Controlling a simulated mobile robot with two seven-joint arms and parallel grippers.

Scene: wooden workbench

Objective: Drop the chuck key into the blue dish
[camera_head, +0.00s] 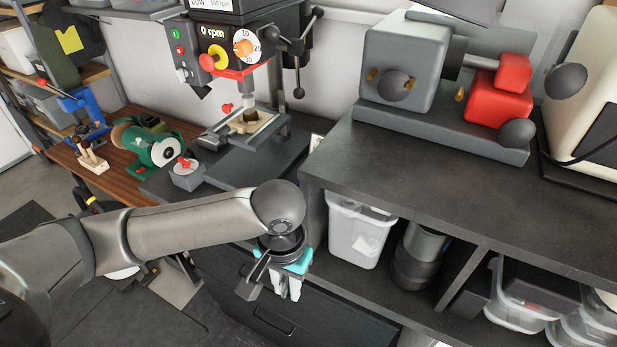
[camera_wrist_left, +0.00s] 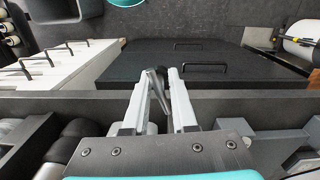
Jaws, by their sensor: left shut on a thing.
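My left gripper (camera_head: 286,289) hangs fingers-down in front of the dark drawer cabinet, left of the open shelf, in the head view. In the left wrist view its two pale fingers (camera_wrist_left: 160,97) are shut on a small dark grey piece, which I take for the chuck key (camera_wrist_left: 157,82). Its far end is hard to make out. In the head view the key is hidden or too small to tell. I cannot make out a blue dish for certain in either view. My right gripper is not in view.
A drill press table (camera_head: 244,135) stands behind my left arm, with a green grinder (camera_head: 150,147) to its left. A dark bench top (camera_head: 430,175) carries a grey-and-red machine (camera_head: 400,75). Below it, the shelf holds a clear bin (camera_head: 357,233). A teal curved edge (camera_wrist_left: 78,17) tops the wrist view.

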